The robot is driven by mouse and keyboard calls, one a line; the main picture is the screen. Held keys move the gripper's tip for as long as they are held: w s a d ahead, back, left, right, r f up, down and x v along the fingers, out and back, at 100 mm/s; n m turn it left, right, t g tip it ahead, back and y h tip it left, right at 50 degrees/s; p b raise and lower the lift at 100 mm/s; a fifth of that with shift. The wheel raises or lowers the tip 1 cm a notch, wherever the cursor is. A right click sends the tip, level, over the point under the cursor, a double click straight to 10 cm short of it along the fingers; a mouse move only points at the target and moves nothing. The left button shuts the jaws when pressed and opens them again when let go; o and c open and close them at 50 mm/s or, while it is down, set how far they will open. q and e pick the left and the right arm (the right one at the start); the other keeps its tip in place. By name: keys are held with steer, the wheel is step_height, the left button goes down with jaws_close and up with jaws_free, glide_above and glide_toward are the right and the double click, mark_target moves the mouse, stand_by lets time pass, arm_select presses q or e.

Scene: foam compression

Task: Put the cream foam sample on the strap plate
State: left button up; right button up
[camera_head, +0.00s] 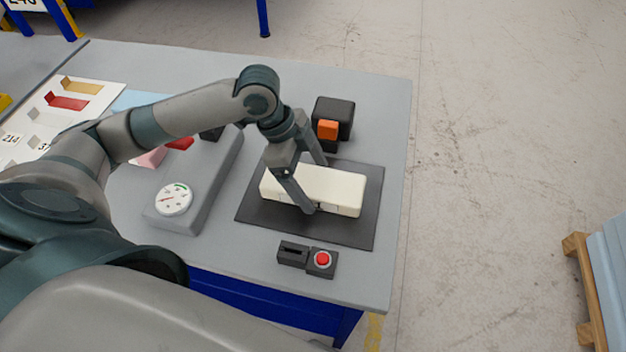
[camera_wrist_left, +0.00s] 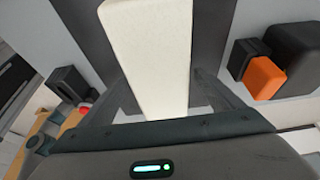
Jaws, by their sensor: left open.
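The cream foam sample (camera_head: 338,190) is a long block lying on a dark flat mat (camera_head: 262,222) near the right end of the table. My left gripper (camera_head: 313,186) is open, with one finger on the near side of the block and the other on its far side. In the left wrist view the cream foam sample (camera_wrist_left: 150,60) stands between the two spread fingers (camera_wrist_left: 155,100). I cannot tell if the fingers touch it. I cannot make out for sure which surface is the strap plate. My right gripper is not in view.
A black device with an orange block (camera_head: 327,129) stands behind the mat. A red button box (camera_head: 322,261) sits in front of it. A grey unit with a dial gauge (camera_head: 174,199) is to the left.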

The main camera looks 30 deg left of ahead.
arm_select(q)
steer(key=b+v, duration=0.1)
steer(key=v, duration=1)
